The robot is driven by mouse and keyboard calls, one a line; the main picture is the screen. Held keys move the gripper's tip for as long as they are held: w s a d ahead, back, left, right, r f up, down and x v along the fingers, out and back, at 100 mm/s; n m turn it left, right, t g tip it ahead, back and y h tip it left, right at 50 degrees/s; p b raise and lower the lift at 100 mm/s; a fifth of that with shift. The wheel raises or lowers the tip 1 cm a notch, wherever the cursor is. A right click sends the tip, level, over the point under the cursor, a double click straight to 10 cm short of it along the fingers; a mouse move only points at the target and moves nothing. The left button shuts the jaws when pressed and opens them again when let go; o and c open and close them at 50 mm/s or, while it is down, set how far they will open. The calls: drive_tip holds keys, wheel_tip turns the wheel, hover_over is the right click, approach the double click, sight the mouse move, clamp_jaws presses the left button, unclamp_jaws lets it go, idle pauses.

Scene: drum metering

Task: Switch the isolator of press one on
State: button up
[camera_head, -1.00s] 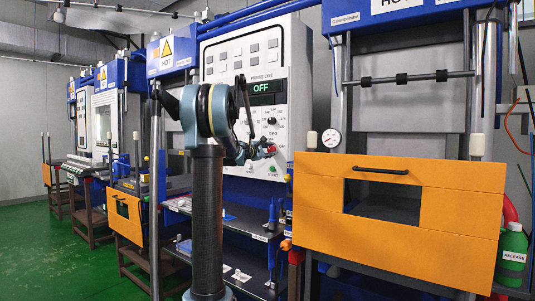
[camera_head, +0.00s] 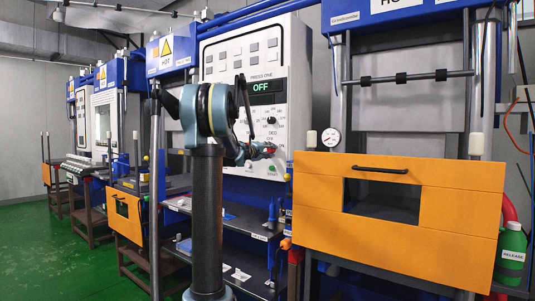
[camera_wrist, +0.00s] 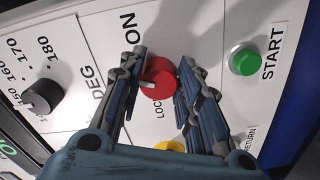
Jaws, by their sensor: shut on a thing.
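The red isolator knob (camera_wrist: 158,78) of press one sits on the white panel between my gripper's fingers (camera_wrist: 161,62) in the wrist view. My gripper is shut on it, a finger on each side. A pale pointer mark shows on the knob. The word ON is printed beside it, and a LOC... label is partly hidden by the fingers. In the head view my gripper (camera_head: 262,151) is at the lower part of the press one panel (camera_head: 225,60), with the red knob largely hidden. The panel display (camera_head: 267,86) reads OFF.
A green START button (camera_wrist: 244,61) is to the right of the knob in the wrist view, and a black dial (camera_wrist: 41,96) is to the left. Part of a yellow piece (camera_wrist: 169,146) shows between the fingers. An orange guard (camera_head: 400,205) stands right of my arm.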

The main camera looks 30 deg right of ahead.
drive_tip(key=m, duration=0.4)
drive_tip(key=shift+f+m, duration=0.2)
drive_tip(key=shift+m, duration=0.1)
drive_tip(key=shift+w+m, duration=0.1)
drive_tip(key=shift+m, duration=2.4)
drive_tip(key=o, duration=1)
drive_tip(key=shift+w, duration=0.1)
drive_tip(key=shift+o, duration=0.2)
drive_tip(key=shift+a, duration=0.15)
drive_tip(key=v, duration=1.2)
drive_tip(key=shift+f, duration=0.15)
